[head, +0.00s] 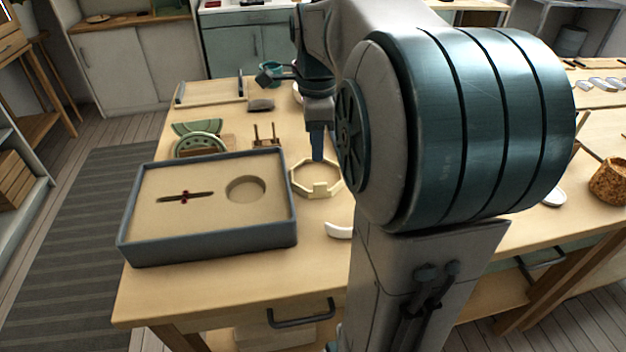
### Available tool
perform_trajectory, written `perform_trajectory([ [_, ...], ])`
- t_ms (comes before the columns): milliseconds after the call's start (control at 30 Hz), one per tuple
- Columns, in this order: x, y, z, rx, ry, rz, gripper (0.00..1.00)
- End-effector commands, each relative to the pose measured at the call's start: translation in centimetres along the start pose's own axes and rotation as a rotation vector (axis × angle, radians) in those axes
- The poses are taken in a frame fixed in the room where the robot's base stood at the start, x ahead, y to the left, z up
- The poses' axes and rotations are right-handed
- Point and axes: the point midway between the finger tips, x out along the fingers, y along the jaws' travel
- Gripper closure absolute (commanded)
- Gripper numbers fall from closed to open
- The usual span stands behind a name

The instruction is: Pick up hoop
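The hoop (297,187) looks like a pale cream, many-sided ring with a small block on its near side. It lies on the wooden table just right of the grey tray. My gripper (317,157) points down at the hoop's far side, with a blue finger seen edge-on. The fingertip overlaps the hoop's far rim in the picture; I cannot tell whether it touches. Only one finger shows clearly, so the opening is hidden. My large arm link covers the table right of the hoop.
A grey-rimmed tray (208,256) with a sand-coloured bed stands left of the hoop. A curved white piece (338,230) lies in front, partly behind my arm. Green round parts (200,145) and a small wooden stand (265,140) sit behind the tray. The table's front left is bare.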

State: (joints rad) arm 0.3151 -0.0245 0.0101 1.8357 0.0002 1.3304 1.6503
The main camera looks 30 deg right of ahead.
Motion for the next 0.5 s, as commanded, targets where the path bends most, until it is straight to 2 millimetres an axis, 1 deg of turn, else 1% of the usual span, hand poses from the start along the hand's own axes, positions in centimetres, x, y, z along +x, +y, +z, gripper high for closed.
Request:
perform_trajectory([
  [33,1.4,0.1,0.0,0.0,0.0,0.004,0.67],
  [200,4.7,0.1,0.0,-0.002,0.0,0.004,0.67],
  [300,6.0,0.1,0.0,-0.003,0.0,0.003,0.67],
  [500,7.2,0.1,-0.1,-0.004,0.0,0.001,0.67],
])
